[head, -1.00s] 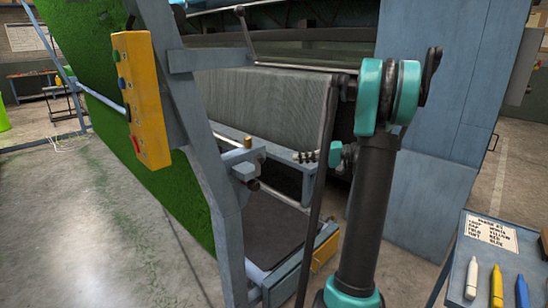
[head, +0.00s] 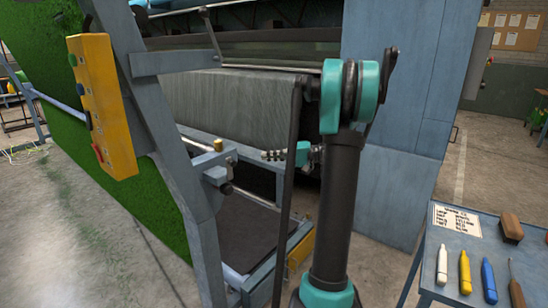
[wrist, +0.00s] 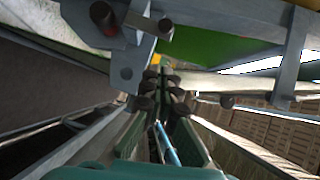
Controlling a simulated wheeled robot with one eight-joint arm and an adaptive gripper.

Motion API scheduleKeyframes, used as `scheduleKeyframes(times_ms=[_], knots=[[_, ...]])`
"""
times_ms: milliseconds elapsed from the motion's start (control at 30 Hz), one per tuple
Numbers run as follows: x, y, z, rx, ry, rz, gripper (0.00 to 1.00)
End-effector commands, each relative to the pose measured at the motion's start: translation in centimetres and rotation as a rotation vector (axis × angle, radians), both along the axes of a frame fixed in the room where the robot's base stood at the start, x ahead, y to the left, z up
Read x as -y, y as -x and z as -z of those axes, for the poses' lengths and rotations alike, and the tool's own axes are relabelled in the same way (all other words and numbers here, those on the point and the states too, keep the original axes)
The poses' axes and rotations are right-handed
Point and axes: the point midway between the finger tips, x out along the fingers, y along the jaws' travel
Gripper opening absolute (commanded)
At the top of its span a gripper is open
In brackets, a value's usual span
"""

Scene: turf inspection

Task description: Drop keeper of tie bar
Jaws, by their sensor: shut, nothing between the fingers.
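A grey bracket (head: 216,175) with a brass-coloured knob (head: 218,145) on top and a dark round end below sits on the machine's slanted post. A thin pale bar (head: 197,142) runs at this bracket; I cannot tell for sure which part is the keeper. In the wrist view, a grey flat lug (wrist: 128,58) with a hole and a short grey arm (wrist: 145,20) with a dark end stand just beyond my fingertips. My gripper (head: 268,155) is right of the bracket, apart from it. Its dark fingers (wrist: 160,88) are shut and empty in the wrist view.
A yellow button box (head: 101,105) hangs on the slanted post (head: 160,120) at left. A dark lever bar (head: 287,190) stands in front of my gripper. A blue-grey cabinet (head: 400,120) is at right. A tool table (head: 440,240) with markers stands at lower right.

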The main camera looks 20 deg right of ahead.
Motion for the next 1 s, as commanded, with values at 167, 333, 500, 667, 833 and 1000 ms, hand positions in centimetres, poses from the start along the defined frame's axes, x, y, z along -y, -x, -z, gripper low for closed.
scheduleKeyframes(times_ms=[167,333,500,667,833,1000], knots=[[-3.5,-1.3,0.3,0.001,0.0,-0.004,0.0],[-6.2,-1.4,0.6,0.0,0.0,-0.002,0.0],[-7.8,-0.6,0.9,0.0,0.0,-0.001,0.0],[-8.4,-0.3,1.1,0.0,0.0,0.0,0.0],[-8.5,-0.3,1.1,0.0,0.0,0.0,0.0],[-8.5,-0.3,1.1,0.0,0.001,0.0,0.0]])
